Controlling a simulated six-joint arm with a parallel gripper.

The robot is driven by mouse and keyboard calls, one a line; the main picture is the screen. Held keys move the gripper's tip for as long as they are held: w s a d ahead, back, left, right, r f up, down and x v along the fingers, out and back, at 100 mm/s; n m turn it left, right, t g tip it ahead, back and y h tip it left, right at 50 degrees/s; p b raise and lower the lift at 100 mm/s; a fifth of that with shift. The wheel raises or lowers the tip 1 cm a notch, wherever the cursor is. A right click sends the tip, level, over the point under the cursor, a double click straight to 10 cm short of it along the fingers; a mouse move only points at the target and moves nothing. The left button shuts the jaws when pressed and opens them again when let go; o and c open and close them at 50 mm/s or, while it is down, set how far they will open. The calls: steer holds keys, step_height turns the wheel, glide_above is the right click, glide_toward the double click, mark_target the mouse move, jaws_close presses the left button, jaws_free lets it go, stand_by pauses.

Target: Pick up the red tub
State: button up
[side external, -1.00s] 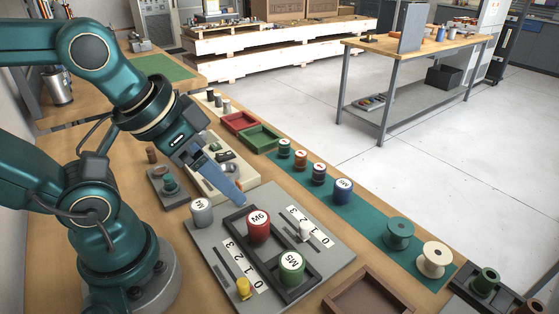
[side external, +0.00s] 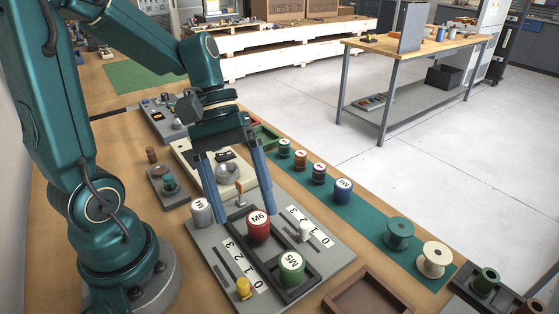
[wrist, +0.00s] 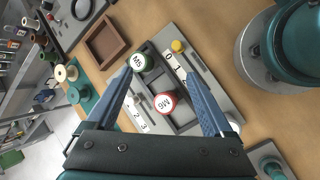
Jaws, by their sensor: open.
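The red tub (side external: 258,226) has a white lid marked M6 and stands upright in a dark tray (side external: 285,262) on a grey board (side external: 330,240). In the wrist view the red tub (wrist: 164,103) lies between and beyond my fingertips. My gripper (side external: 240,212) is open and empty, its two blue fingers pointing down, a little behind and left of the tub in the side view. In the wrist view my gripper (wrist: 160,82) spans the tray. I see no contact with the tub.
A green M5 tub (side external: 291,267) shares the dark tray. A grey tub (side external: 202,212) stands at the board's left corner. A yellow knob (side external: 244,288) and a white knob (side external: 304,231) sit on numbered slide scales. An empty brown tray (side external: 365,296) lies in front.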

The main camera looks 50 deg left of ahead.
mark_target(258, 218)
steer(key=a+f+n+h, duration=0.1)
steer(key=w+n+h, duration=0.1)
steer(key=n, duration=0.1)
steer(key=w+a+f+n+h, duration=0.1)
steer(key=n, duration=0.1)
steer(key=shift+w+a+f+h, duration=0.25)
steer(key=shift+a+f+h, duration=0.05)
steer(key=shift+f+h, duration=0.1)
steer(key=a+f+n+t+h, duration=0.1)
steer(key=n, duration=0.1)
steer(key=a+f+n+t+h, duration=0.1)
steer(key=n, duration=0.1)
steer(key=a+f+n+h, duration=0.1)
steer(key=shift+w+a+f+n+t, duration=0.25)
steer(key=shift+w+a+n+t, duration=0.05)
steer(key=shift+n+t, duration=0.1)
steer(key=shift+s+a+f+n+t, duration=0.25)
steer(key=shift+f+n+t, duration=0.15)
steer(key=shift+n, duration=0.1)
steer(key=shift+x, duration=2.45)
steer(key=shift+w, duration=0.1)
jaws_close()
steer(key=shift+r, duration=0.2)
